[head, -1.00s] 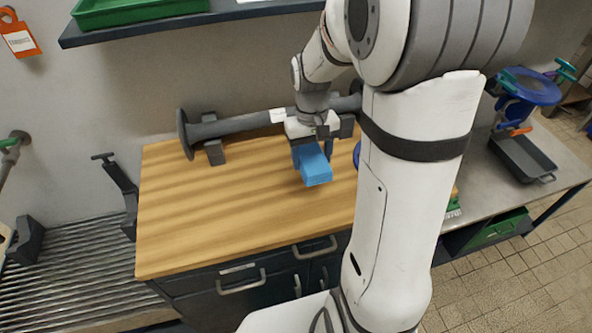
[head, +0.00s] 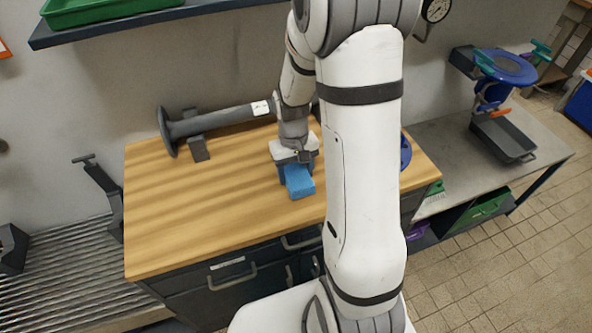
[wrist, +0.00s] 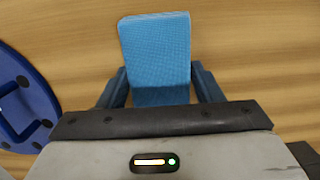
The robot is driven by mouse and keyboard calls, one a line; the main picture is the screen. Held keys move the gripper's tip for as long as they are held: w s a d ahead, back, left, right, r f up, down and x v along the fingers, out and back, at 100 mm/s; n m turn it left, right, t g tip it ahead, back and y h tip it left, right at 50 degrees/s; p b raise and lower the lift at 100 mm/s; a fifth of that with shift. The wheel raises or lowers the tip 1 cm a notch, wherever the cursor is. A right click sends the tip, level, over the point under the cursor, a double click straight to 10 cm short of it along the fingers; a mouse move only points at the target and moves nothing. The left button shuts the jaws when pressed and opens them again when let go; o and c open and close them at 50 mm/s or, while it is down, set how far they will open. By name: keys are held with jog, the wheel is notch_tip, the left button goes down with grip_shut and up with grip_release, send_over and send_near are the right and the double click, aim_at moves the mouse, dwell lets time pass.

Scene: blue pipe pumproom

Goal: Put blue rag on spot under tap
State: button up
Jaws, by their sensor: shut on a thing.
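The blue rag (head: 299,182) is a folded, block-like blue cloth over the wooden worktop. My gripper (head: 291,168) is shut on it. In the wrist view the rag (wrist: 155,52) sticks out between the two blue fingers of my gripper (wrist: 161,85). I cannot tell whether the rag touches the wood. A small tap with an orange part (head: 487,105) seems to sit below a blue round flange on the right metal bench, above a dark grey tray (head: 503,137). No spot is clearly visible there.
The wooden worktop (head: 190,220) has free room at left. A grey flanged pipe (head: 215,122) lies at its back. A blue disc (wrist: 22,105) lies beside my gripper. A shelf with a green tray (head: 100,10) hangs above. The metal bench (head: 440,140) has bare room left of the grey tray.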

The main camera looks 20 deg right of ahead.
jog(key=o, duration=0.9)
jog(key=shift+f, duration=0.1)
jog(key=shift+o, duration=0.2)
